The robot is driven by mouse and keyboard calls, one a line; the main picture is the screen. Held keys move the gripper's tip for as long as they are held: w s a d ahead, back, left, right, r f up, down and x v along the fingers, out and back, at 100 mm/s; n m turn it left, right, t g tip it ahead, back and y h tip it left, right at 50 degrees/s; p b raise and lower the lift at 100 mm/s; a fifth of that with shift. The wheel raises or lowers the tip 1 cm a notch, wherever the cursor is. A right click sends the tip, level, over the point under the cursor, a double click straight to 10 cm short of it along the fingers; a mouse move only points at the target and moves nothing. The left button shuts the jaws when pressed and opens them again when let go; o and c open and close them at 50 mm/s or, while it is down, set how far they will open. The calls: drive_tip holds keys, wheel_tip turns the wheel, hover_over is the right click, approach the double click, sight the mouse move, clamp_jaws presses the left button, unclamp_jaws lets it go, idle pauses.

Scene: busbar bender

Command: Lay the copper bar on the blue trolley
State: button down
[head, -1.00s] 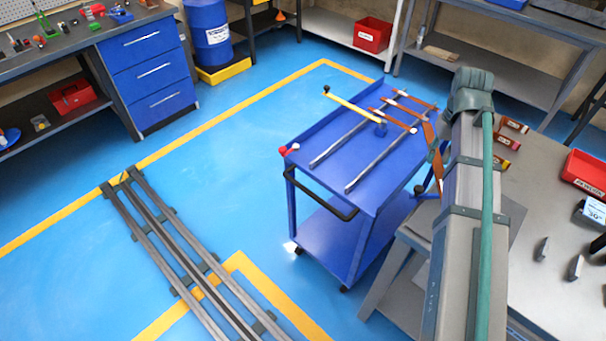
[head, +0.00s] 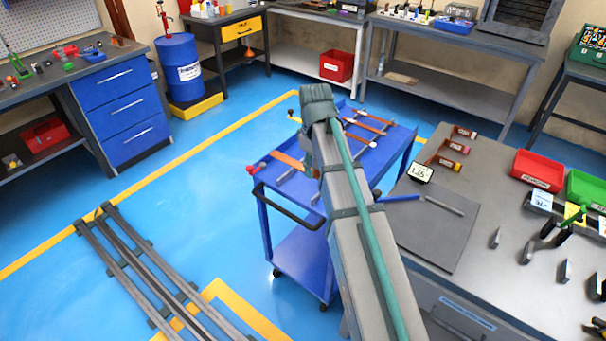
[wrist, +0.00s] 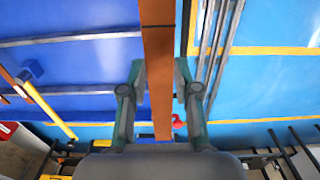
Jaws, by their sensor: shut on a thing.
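My gripper (wrist: 160,70) is shut on a flat copper bar (wrist: 157,40), which runs lengthwise between the fingers in the wrist view. In the head view an orange end of this bar (head: 288,160) shows left of my arm, over the left part of the blue trolley (head: 392,150); my arm hides the gripper and the rest of the bar. The trolley's deck (wrist: 90,75) fills the left of the wrist view. Grey strips (wrist: 75,38) cross the deck. Whether the bar touches anything below cannot be told.
More copper bars (head: 370,123) lie at the trolley's far right part. A yellow bar (wrist: 50,110) and a red knob (head: 252,170) are also on the trolley. A grey workbench (head: 480,290) with red bin (head: 538,170) stands right. Floor rails (head: 135,270) lie left.

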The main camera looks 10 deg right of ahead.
drive_tip(key=shift+w+d+f+p, duration=0.2)
drive_tip(key=shift+w+f+p, duration=0.8)
drive_tip(key=shift+w+f, duration=2.05)
drive_tip(key=shift+w+d+f+p, duration=0.2)
drive_tip(key=shift+w+f+p, duration=0.8)
drive_tip(key=shift+w+f, duration=2.05)
drive_tip(key=shift+f, duration=0.4)
drive_tip(key=c, duration=0.8)
unclamp_jaws()
drive_tip(key=shift+c, duration=0.2)
wheel_tip(320, 180, up, 13)
drive_tip(key=b, duration=0.2)
drive_tip(key=shift+b, duration=0.35)
